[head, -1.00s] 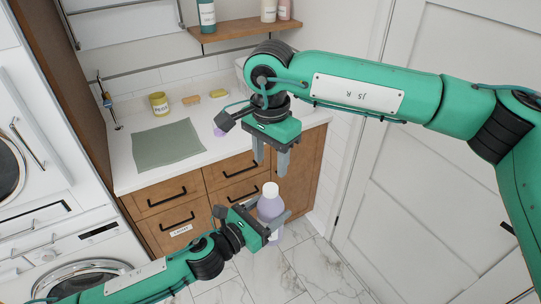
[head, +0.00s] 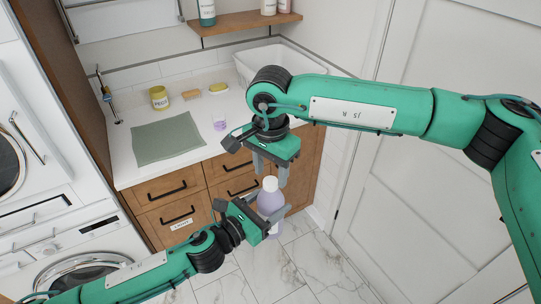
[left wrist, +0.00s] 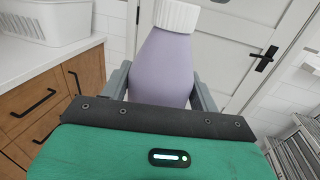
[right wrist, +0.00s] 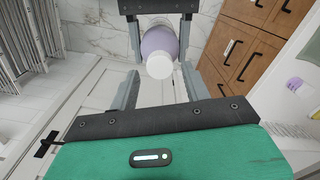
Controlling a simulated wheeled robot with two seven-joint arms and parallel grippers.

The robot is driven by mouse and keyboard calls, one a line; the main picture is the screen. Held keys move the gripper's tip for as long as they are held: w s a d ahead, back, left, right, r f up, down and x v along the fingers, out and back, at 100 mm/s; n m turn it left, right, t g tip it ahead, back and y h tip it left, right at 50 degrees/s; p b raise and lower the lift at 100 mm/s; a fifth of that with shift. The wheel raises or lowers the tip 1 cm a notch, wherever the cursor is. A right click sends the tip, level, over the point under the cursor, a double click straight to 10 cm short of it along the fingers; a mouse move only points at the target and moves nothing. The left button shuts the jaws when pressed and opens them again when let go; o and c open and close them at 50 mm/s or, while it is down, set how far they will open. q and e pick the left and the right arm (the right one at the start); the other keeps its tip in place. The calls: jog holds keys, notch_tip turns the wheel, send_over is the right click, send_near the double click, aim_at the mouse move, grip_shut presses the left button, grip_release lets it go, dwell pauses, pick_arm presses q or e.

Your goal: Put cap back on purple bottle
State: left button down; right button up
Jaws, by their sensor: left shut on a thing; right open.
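The purple bottle (head: 270,201) is upright in my left gripper (head: 269,206), whose fingers lie on either side of its body. It also shows in the left wrist view (left wrist: 160,70). A white ridged cap (left wrist: 177,14) sits on the bottle's top; its seating is hard to judge. The cap shows in the head view (head: 270,184) and the right wrist view (right wrist: 160,66). My right gripper (head: 269,176) is open and empty, pointing down just above the cap. In the right wrist view, its fingertips (right wrist: 160,78) are on either side of the cap, apart from it.
A counter (head: 190,95) over wooden drawers stands behind, with a green cloth (head: 168,142), a yellow cup (head: 159,98), a small purple-filled cup (head: 219,121) and a white basin (head: 275,57). A white door (head: 440,200) is at right. The bottle is held over open floor.

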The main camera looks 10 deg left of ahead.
aim_at(268, 203)
jog(key=shift+f, duration=1.15)
jog(key=c, duration=1)
jog(key=m, duration=0.7)
jog(key=shift+m, duration=0.4)
jog(key=m, duration=0.7)
jog(key=o, duration=1.1)
jog(key=shift+c, duration=0.2)
